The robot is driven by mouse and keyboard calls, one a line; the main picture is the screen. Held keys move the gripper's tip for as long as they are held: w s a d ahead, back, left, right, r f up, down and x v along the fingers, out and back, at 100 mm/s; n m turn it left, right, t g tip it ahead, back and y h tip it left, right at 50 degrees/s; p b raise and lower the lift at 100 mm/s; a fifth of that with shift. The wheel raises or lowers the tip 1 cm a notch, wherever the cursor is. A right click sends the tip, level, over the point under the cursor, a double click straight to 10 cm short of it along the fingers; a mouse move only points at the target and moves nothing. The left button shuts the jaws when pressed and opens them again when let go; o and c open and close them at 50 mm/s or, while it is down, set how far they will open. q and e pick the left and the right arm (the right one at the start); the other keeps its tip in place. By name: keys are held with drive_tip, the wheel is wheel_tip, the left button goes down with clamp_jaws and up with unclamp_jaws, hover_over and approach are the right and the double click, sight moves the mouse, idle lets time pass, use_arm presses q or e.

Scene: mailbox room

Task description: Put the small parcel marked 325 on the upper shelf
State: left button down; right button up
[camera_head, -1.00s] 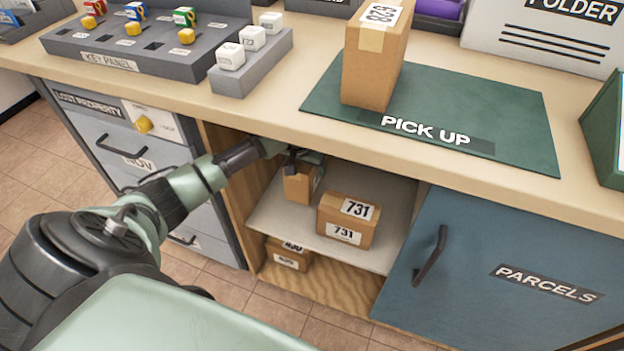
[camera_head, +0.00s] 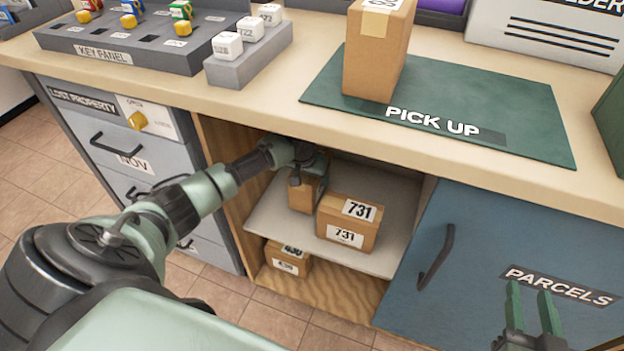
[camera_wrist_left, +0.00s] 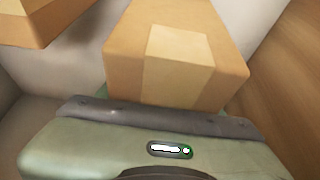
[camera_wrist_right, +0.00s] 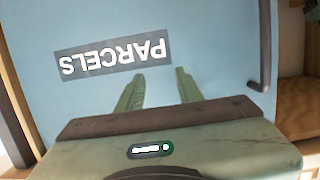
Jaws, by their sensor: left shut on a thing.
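A small brown parcel (camera_head: 304,196) is in the open cabinet, at the left of the upper shelf (camera_head: 272,222). Its number does not show, so I cannot read whether it is 325. My left gripper (camera_head: 303,172) is shut on it from above and behind the counter edge. In the left wrist view the parcel (camera_wrist_left: 175,55) has a pale tape strip and sits between the jaws. It looks at or just above the shelf; contact is unclear. My right gripper (camera_head: 528,288) is open and empty in front of the blue door; its fingers also show in the right wrist view (camera_wrist_right: 158,80).
A parcel marked 731 (camera_head: 347,224) stands close right of the held parcel. Another parcel (camera_head: 288,260) is on the lower shelf. The blue PARCELS door (camera_head: 480,240) is at right. A tall box (camera_head: 376,55) stands on the green PICK UP mat (camera_head: 530,130) above.

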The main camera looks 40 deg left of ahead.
sight(310, 179)
use_arm(q)
drive_tip(key=shift+w+f, duration=0.2)
use_arm(e)
drive_tip(key=shift+w+a+r+t, duration=0.2)
drive_tip(key=shift+r+t, duration=0.3)
drive_tip(key=shift+r, duration=0.35)
drive_tip(key=shift+w+a+r+t, duration=0.15)
drive_tip(key=shift+r+t, duration=0.35)
drive_tip(key=shift+r, duration=0.35)
use_arm(q)
drive_tip(key=shift+c, duration=1.4)
unclamp_jaws()
drive_tip(key=shift+f, duration=0.15)
use_arm(e)
drive_tip(key=shift+f, duration=0.1)
